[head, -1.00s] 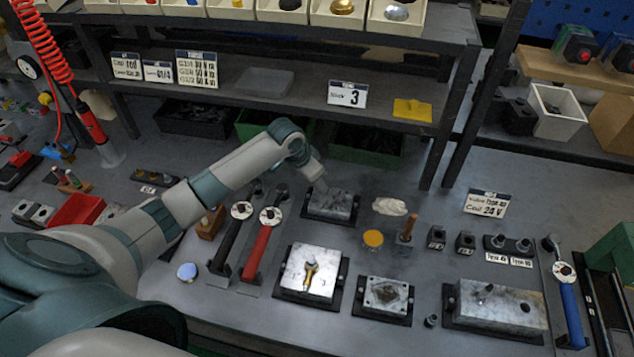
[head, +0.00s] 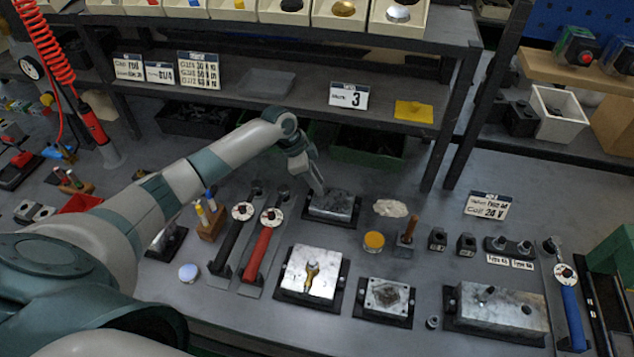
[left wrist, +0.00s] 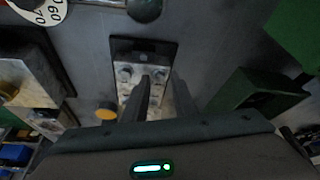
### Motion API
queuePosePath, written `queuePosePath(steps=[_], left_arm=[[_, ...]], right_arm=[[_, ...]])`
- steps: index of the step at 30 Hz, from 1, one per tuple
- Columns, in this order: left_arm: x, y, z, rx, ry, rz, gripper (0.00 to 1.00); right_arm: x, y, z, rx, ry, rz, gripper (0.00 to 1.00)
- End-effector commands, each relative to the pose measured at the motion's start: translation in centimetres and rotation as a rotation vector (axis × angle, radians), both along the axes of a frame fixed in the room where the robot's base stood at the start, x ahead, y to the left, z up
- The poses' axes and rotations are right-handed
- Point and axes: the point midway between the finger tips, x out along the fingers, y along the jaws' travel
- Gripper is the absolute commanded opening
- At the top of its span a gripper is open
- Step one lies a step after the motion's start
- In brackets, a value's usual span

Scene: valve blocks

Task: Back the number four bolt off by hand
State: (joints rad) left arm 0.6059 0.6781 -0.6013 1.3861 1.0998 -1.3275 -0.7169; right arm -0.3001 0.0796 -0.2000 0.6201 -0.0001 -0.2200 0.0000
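A grey metal valve block (head: 332,204) sits on a dark plate at the back middle of the bench. It also shows in the left wrist view (left wrist: 128,92), with several round bolt heads on its top. I cannot read bolt numbers, so I cannot tell which is number four. My left gripper (head: 318,188) is just above the block's back left part. In the left wrist view my left gripper (left wrist: 160,80) has its two fingers apart, over the block, with nothing seen between them. The fingers hide part of the block. My right gripper is not in view.
Two torque wrenches, black (head: 230,245) and red (head: 262,252), lie left of the block. Two more blocks (head: 310,272) (head: 386,296) stand in front, a long block (head: 497,308) at right. A yellow tin (head: 374,241) and a crumpled cloth (head: 390,208) lie near. A shelf (head: 270,90) overhangs behind.

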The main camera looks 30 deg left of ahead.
Motion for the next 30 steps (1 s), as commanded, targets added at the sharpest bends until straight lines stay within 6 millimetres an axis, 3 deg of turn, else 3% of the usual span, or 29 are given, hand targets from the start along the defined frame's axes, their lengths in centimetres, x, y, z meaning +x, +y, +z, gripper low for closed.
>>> queuePosePath(steps=[30], left_arm=[[-0.04, -0.19, 0.03, 0.000, 0.000, -0.030, 0.25]], right_arm=[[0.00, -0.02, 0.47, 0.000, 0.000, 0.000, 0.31]])
